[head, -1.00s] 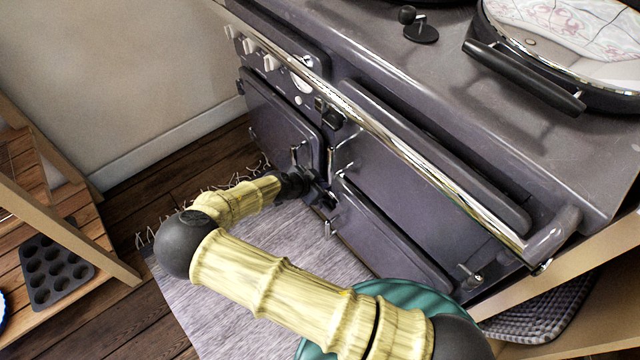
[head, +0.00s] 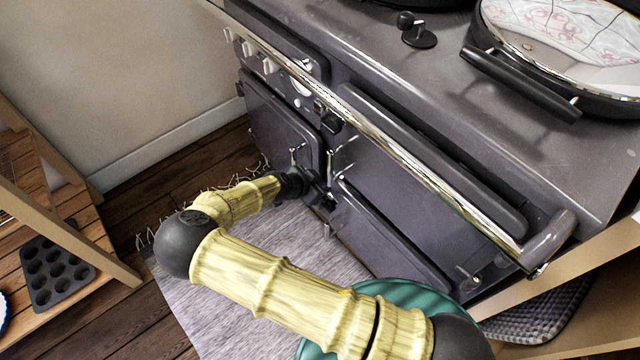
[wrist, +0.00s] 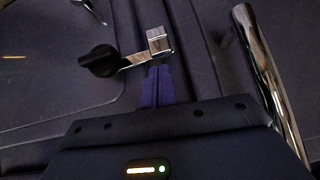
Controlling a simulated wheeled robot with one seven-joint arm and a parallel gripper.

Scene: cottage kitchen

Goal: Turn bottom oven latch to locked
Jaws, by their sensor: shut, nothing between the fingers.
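My gripper (head: 315,190) is low at the oven front, near the gap between the left door and the lower right door. In the wrist view its dark fingers (wrist: 158,84) are together and empty. Their tips are just below the chrome end of a latch (wrist: 158,41), touching or nearly so. The latch's chrome arm slopes down left to a black round knob (wrist: 98,60) on a dark door panel. In the head view my gripper and wrist hide this latch. The lower right oven door (head: 390,245) looks closed.
A chrome handle bar (wrist: 268,85) stands close right of my fingers. The long chrome rail (head: 400,150) runs above along the stove front. A grey rug (head: 215,300) lies on the floor before it. A wooden shelf with a muffin tin (head: 55,272) stands at left.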

